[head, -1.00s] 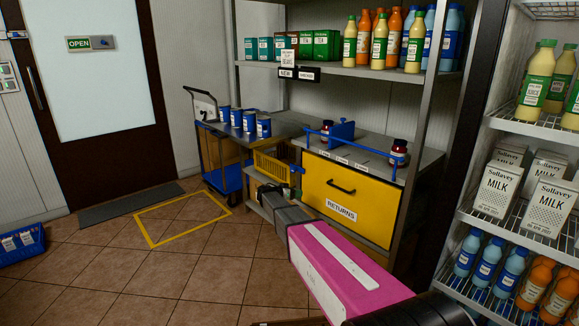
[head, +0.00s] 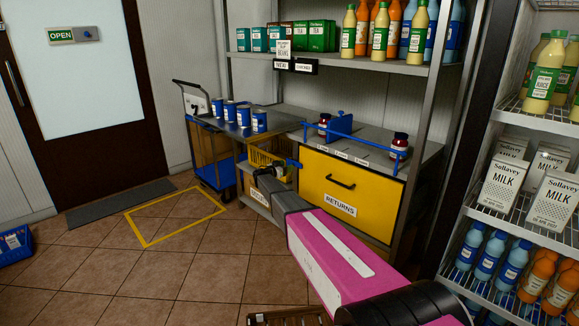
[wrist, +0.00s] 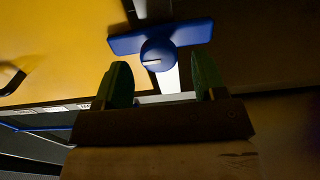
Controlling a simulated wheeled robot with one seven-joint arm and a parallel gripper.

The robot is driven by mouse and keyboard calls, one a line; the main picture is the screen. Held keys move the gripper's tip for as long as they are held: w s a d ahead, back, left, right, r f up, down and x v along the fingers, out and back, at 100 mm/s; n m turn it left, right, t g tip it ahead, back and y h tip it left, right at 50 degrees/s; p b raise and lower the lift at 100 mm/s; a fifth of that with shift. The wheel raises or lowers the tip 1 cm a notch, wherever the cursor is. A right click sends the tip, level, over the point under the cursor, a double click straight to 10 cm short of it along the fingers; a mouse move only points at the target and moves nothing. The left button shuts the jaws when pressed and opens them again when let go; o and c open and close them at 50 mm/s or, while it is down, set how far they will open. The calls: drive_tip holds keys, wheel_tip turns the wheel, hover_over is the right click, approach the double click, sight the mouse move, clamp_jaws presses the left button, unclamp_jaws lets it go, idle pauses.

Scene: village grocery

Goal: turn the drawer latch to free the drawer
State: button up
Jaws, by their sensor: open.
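The yellow drawer (head: 345,190), labelled RETURNS with a black handle (head: 341,183), is shut under the grey counter. In the wrist view, the blue drawer latch (wrist: 158,52) has a round knob and a crossbar. The bar lies nearly level in the picture, across the edge between the yellow drawer front (wrist: 60,40) and the darker area to its right. My gripper (wrist: 162,80) is open, with a green finger on each side of and just short of the knob. Nothing is between the fingers. In the head view, the latch (head: 293,163) is small, and my fingertips are hard to make out.
Jars and a blue rail (head: 350,138) are on the counter. A trolley (head: 208,160) stands further left. A milk and juice fridge (head: 520,200) is close on the right.

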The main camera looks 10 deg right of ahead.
drive_tip(key=shift+x, duration=1.45)
drive_tip(key=shift+d, duration=0.1)
drive_tip(key=c, duration=0.9)
